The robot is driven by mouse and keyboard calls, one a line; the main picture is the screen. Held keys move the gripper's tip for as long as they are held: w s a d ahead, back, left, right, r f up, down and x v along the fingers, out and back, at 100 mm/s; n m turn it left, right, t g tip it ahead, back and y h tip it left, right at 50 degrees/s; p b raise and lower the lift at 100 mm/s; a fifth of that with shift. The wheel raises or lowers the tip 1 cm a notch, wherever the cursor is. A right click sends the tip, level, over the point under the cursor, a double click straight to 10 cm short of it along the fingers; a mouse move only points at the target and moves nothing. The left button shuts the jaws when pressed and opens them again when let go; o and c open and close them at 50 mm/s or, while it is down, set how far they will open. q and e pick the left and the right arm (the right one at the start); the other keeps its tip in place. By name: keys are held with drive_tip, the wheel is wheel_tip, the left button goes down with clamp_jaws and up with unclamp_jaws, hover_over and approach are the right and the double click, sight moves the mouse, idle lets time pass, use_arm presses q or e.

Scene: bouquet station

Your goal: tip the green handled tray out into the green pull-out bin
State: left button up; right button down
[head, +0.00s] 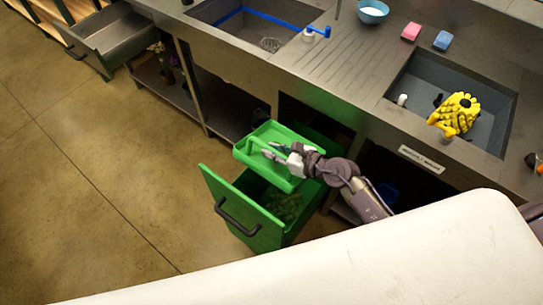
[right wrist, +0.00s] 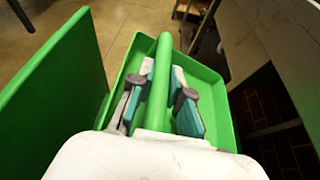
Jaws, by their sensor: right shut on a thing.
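The green handled tray (head: 262,142) is in the air above the green pull-out bin (head: 233,208). My right gripper (head: 275,153) is shut on the tray's bar handle, which runs between its fingers in the right wrist view (right wrist: 158,85). The tray floor (right wrist: 206,72) looks bare where it shows; part is hidden behind the gripper. I cannot tell how far the tray is tilted. The bin is pulled out from under the counter, with a black handle on its front panel. Some greenish bits (head: 287,206) lie inside it. My left gripper is not in view.
A steel counter with two sinks runs behind the bin; yellow gloves (head: 456,113) lie at the right sink. A blue bowl (head: 373,11) and pink and blue sponges stand at the back. A steel drawer (head: 118,38) is open at upper left. The floor to the left is clear.

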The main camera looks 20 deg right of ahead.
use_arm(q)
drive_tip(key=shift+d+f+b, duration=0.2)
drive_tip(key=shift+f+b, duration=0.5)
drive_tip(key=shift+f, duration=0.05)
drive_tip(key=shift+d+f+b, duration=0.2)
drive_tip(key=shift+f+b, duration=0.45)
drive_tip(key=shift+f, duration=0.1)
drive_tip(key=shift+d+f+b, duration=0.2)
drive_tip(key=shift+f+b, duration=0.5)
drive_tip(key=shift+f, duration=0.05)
use_arm(e)
drive_tip(key=w+d+r+m+g+y, duration=0.1)
drive_tip(key=w+d+m+y, duration=0.4)
drive_tip(key=m, duration=0.5)
drive_tip(key=shift+d+r+g+y, duration=0.4)
drive_tip(key=shift+d+g, duration=0.1)
drive_tip(key=shift+d, duration=0.15)
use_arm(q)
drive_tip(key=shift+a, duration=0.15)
